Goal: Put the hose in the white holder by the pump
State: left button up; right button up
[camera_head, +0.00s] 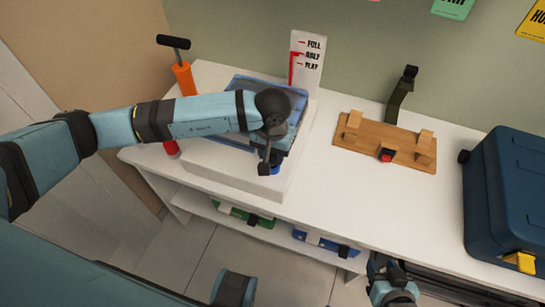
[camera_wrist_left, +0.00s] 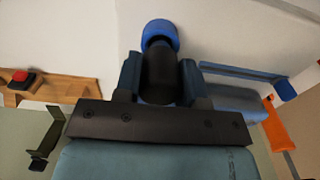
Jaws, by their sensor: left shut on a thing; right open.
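My left gripper (camera_head: 272,160) is shut on a black cylindrical piece with a blue end, perhaps the hose's end. The piece (camera_wrist_left: 160,72) sits between the two fingers in the left wrist view, its blue end (camera_wrist_left: 160,33) pointing away from the gripper. In the head view the gripper is over the front right of a white block (camera_head: 215,175); I cannot tell whether the piece touches it. An orange pump (camera_head: 184,80) with a black T-handle stands at the back left. I cannot make out a separate white holder or the rest of the hose. My right gripper (camera_head: 390,283) is open and empty at the bottom.
A blue tray (camera_head: 240,84) rests on the white block, partly behind my left arm. A white sign (camera_head: 308,58) stands behind it. A wooden stand (camera_head: 378,140) with a red button and a dark blue case (camera_head: 510,190) are to the right. White counter (camera_head: 320,185) between is clear.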

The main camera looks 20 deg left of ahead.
pick_arm(q)
jog(key=shift+r, duration=0.25)
dwell(0.3)
jog(key=shift+r+p, duration=0.55)
jog(key=shift+r, duration=1.35)
